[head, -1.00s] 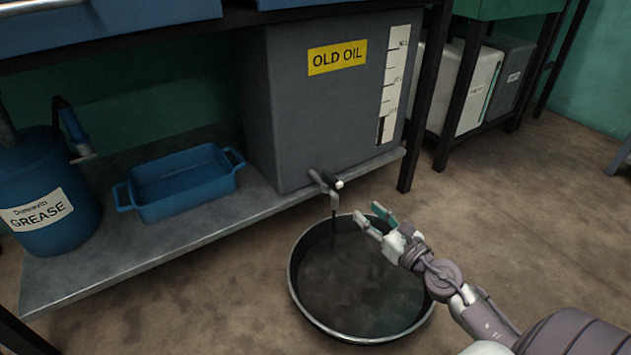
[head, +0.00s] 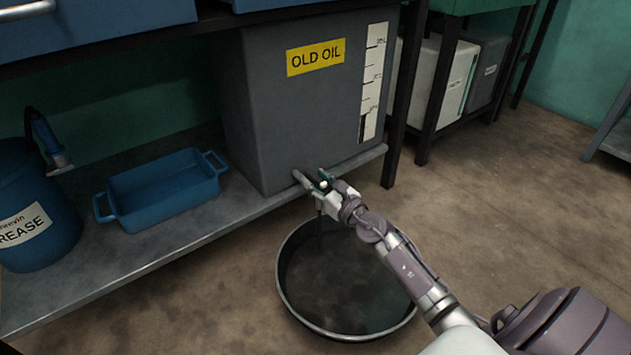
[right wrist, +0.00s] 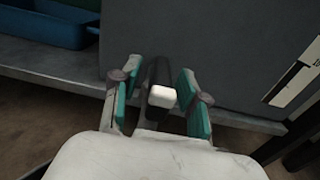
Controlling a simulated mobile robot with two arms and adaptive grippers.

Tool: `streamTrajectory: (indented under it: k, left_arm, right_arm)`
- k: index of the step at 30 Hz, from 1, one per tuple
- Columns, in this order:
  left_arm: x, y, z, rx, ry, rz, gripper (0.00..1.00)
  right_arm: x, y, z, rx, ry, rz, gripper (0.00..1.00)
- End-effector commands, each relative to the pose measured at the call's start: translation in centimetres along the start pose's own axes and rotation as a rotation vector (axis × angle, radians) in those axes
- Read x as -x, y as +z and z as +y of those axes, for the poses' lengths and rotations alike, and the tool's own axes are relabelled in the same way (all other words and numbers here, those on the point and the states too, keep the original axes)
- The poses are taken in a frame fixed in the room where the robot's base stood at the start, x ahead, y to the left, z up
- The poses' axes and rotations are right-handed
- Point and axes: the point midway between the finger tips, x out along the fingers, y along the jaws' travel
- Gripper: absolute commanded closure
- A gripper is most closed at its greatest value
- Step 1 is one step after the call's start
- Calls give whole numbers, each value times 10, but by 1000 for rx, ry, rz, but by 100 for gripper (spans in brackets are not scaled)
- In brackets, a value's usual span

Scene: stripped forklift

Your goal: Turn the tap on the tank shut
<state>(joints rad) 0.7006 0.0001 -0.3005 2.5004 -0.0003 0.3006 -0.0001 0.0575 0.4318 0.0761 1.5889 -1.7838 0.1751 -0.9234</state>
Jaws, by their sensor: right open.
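The grey tank (head: 290,130) labelled OLD OIL stands on the low shelf. Its tap (head: 302,179) sticks out low on the front, partly hidden by my gripper in the head view. My right gripper (head: 317,184) is at the tap and open. In the right wrist view, the tap's pale handle end (right wrist: 162,97) lies between the two green-padded fingers of my right gripper (right wrist: 160,103), with gaps on both sides. A dark part of the tap runs behind the handle end. The handle's angle is hard to tell. My left gripper is not in view.
A round metal pan (head: 345,290) with dark oil stands on the floor below the tap. On the shelf (head: 110,265) are a blue tray (head: 160,190) and a blue grease drum (head: 35,215). A dark shelf leg (head: 393,130) stands right of the tank.

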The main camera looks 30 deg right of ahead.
Motion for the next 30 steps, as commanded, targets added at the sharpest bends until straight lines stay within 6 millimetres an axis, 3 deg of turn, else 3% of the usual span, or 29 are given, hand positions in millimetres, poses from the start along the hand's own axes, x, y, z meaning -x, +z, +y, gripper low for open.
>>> streamTrajectory:
  k: [10,18,25,30]
  left_arm:
    - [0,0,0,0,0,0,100]
    - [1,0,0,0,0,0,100]
    - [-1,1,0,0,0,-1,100]
    - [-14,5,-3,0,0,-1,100]
  right_arm:
    - [-4,0,0,-1,0,0,56]
    - [-4,0,0,-1,0,0,100]
    - [-4,1,0,-2,-5,0,100]
    - [-4,4,2,-6,-40,0,100]
